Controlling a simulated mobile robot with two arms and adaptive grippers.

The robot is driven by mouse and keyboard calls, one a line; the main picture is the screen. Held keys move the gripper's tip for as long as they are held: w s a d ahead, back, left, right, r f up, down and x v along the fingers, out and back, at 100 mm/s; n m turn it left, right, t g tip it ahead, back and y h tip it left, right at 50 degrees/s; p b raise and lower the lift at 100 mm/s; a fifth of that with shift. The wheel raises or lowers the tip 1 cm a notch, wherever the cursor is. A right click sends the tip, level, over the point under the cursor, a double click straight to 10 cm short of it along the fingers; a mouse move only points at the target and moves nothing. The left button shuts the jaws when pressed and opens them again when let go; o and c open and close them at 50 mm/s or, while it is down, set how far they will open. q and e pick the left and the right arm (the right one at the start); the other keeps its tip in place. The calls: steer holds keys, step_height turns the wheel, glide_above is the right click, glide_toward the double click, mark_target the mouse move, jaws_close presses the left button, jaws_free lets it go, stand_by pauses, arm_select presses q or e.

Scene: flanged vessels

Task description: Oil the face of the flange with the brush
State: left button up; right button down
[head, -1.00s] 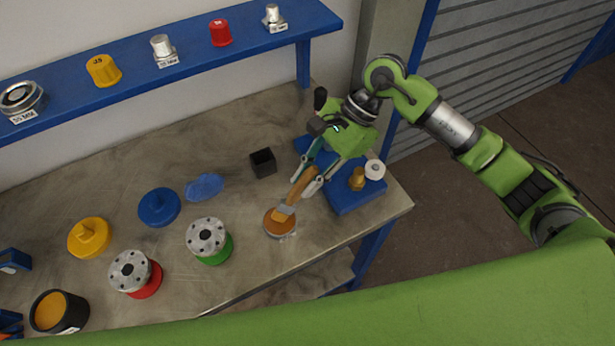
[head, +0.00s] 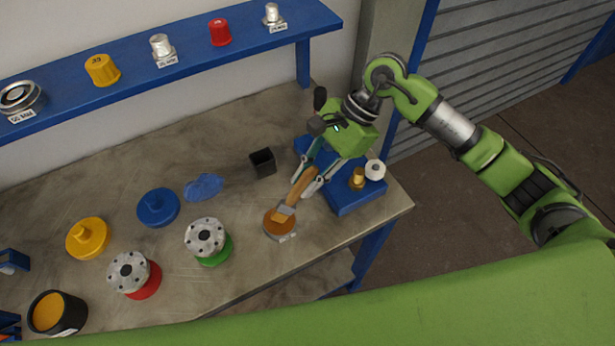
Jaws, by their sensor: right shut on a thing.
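My right gripper (head: 309,184) is shut on the wooden handle of a brush (head: 298,189). The brush tilts down to the left, and its head is at a shallow round dish of amber oil (head: 280,224); whether the bristles touch the oil I cannot tell. Two flanged vessels stand left of the dish. One has a grey bolt-holed flange face on a green body (head: 206,237). The other has a similar face on a red body (head: 129,273). My left gripper is not in view.
A blue lid (head: 158,207), a yellow lid (head: 88,238), a blue cloth (head: 203,186) and a small black box (head: 263,162) lie on the bench. A blue block (head: 357,196) holds a brass fitting and white roll. A black pot (head: 58,313) stands front left.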

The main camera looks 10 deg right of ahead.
steer(key=shift+s, duration=0.1)
step_height(320, 180, up, 2)
steer(key=shift+p, duration=0.4)
steer(key=shift+r+p, duration=0.65)
steer(key=shift+r, duration=1.85)
steer(key=shift+f, duration=0.1)
